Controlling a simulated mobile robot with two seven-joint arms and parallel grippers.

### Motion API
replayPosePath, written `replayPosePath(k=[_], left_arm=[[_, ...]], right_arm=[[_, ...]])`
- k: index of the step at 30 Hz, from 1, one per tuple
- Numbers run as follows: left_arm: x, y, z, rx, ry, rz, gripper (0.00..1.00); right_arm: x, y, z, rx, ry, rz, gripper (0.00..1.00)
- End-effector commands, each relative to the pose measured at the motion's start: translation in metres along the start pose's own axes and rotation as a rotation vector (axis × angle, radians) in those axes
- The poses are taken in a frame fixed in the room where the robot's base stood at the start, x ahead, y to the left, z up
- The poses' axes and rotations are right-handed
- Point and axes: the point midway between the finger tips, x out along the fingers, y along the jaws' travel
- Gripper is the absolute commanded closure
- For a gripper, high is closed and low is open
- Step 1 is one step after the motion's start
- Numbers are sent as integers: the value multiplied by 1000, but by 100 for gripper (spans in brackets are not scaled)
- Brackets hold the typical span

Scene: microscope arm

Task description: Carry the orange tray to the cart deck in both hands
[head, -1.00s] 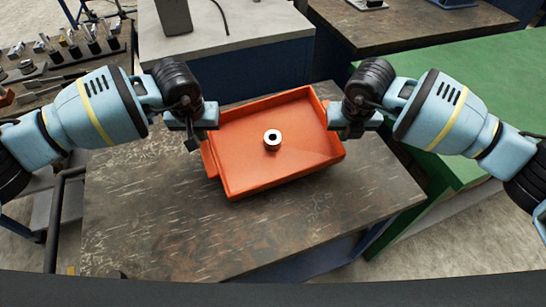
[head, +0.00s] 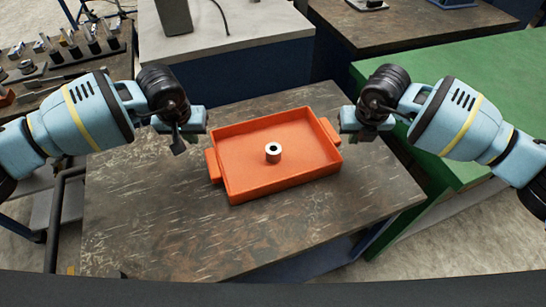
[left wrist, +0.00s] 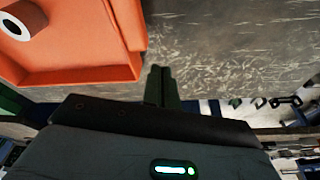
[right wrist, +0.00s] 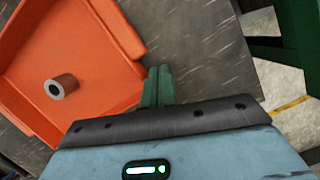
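The orange tray (head: 285,178) lies flat on the scratched brown cart deck (head: 150,230), slightly turned, with a handle on its left and right ends. A short metal cylinder with a dark hole (head: 273,153) stands upright inside it. My left gripper (head: 178,146) is off the tray's upper left side, apart from the handle. In the left wrist view its fingers (left wrist: 162,85) are together with nothing between them. My right gripper (head: 362,133) is apart from the tray's right end. In the right wrist view its fingers (right wrist: 157,87) are also together and empty, close to the tray's handle.
A green bench (head: 470,90) stands to the right. A grey table (head: 235,30) and a brown table (head: 400,25) stand behind. A tool-covered bench (head: 70,70) is at the far left. The deck's front and left are clear.

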Motion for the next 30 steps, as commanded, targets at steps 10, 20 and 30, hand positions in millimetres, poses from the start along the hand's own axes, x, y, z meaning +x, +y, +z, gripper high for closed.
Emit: replayPosePath(k=[10, 20, 30], left_arm=[[1, -1, 0, -1, -1, -3, 78], [1, -2, 0, -2, -1, -4, 78], [-19, -2, -2, -2, 4, -3, 78]], right_arm=[[1, -1, 0, 1, 1, -3, 78], [1, -1, 0, 2, 1, -4, 78], [1, -1, 0, 2, 1, -4, 78]])
